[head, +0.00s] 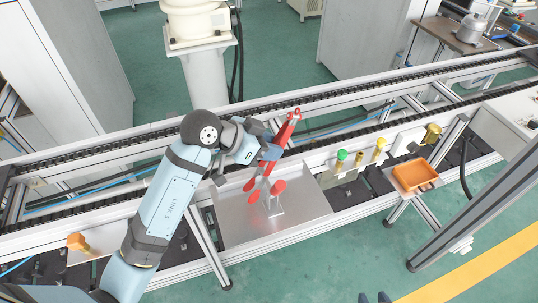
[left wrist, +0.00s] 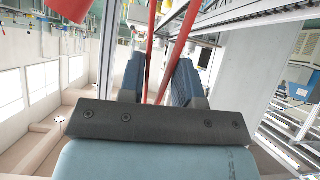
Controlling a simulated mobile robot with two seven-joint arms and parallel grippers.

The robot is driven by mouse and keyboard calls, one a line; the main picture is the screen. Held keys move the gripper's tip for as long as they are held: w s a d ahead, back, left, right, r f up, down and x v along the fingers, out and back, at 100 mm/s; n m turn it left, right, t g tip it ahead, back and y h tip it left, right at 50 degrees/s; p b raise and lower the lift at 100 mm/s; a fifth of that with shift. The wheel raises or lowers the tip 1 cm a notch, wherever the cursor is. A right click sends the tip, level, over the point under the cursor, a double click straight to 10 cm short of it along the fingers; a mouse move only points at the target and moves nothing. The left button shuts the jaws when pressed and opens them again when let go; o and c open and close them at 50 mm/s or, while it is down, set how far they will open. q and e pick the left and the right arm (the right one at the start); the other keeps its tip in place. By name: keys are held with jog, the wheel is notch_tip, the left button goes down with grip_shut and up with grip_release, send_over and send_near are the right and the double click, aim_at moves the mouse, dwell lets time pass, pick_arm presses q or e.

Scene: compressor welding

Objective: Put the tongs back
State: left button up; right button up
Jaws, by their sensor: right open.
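The red tongs (head: 292,125) are in my left gripper (head: 268,152), above the conveyor rail and the metal tray. They are tilted, one end up toward the rail and the other down to the left. In the left wrist view the two red bars of the tongs (left wrist: 180,38) run between the blue fingers of my left gripper (left wrist: 158,80), which close on them. A small stand (head: 272,207) with red round pads (head: 278,187) is on the tray just below; whether the tongs touch it is unclear. Only the dark tips of my right gripper (head: 375,297) show at the bottom edge, open and apart from everything.
The grey metal tray (head: 310,205) has bare room right of the stand. Green- and yellow-topped parts (head: 341,156) stand right of it, then an orange bin (head: 414,176). The conveyor rail (head: 350,98) runs behind. An orange-brown part (head: 76,241) is at left.

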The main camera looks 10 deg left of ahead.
aim_at(271, 163)
pick_arm(q)
notch_tip(271, 163, down, 3)
jog(key=shift+f, duration=0.2)
jog(key=shift+f, duration=0.15)
jog(key=shift+f, duration=0.1)
jog(key=shift+f+p, duration=0.35)
jog(key=o, duration=0.5)
jog(key=shift+o, duration=0.3)
jog(key=shift+r, duration=0.1)
